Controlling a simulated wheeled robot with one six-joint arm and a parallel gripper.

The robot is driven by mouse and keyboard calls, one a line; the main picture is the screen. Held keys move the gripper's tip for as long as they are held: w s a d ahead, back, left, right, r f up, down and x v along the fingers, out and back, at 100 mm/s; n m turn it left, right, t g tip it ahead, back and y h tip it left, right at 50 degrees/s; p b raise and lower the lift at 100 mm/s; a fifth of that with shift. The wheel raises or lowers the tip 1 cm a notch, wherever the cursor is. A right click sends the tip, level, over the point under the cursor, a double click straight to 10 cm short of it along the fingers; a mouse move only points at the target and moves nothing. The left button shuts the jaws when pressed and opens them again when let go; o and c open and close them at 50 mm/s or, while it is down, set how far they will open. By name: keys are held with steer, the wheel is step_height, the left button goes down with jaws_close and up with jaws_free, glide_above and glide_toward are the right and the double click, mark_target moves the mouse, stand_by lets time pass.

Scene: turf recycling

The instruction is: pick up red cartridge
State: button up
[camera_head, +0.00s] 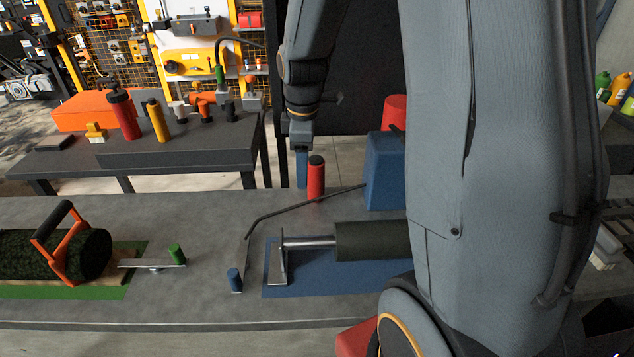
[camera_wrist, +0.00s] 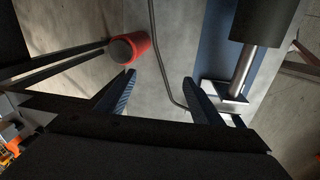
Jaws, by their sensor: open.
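A red cartridge (camera_head: 316,179) with a dark top stands upright at the back edge of the grey table. My gripper (camera_head: 302,183) is just left of it in the head view, pointing down with blue fingertips, one finger hiding the other there. In the wrist view my gripper (camera_wrist: 158,95) is open and nothing is between its fingers. The red cartridge (camera_wrist: 130,48) shows there beyond the left fingertip, to the left of the gap. I cannot tell whether the finger touches it.
A bent dark rod (camera_head: 303,203) runs past the cartridge to a blue box (camera_head: 386,172). A dark roller (camera_head: 371,241) sits over a blue mat (camera_head: 306,284). Small blue (camera_head: 235,279) and green (camera_head: 177,254) cylinders and a turf roll (camera_head: 50,256) are to the left.

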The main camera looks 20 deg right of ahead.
mark_target(319, 161)
steer(key=w+d+f+n, duration=0.1)
steer(key=d+n, duration=0.1)
steer(key=w+d+f+n+g+p, duration=0.1)
steer(key=w+d+f+n, duration=0.1)
steer(key=n, duration=0.1)
steer(key=w+d+f+n+p, duration=0.1)
steer(key=w+d+f+n, duration=0.1)
steer(key=d, duration=0.1)
steer(key=shift+w+a+f+n+p, duration=0.1)
steer(key=shift+f+n+p, duration=0.35)
steer(key=shift+f, duration=1)
steer(key=f+p, duration=0.2)
steer(key=f, duration=0.1)
steer(key=shift+a+f, duration=0.3)
steer(key=shift+a, duration=0.1)
steer(key=shift+f+p, duration=0.35)
steer(key=shift+f, duration=0.4)
steer(key=shift+w, duration=0.1)
steer(key=c, duration=1.3)
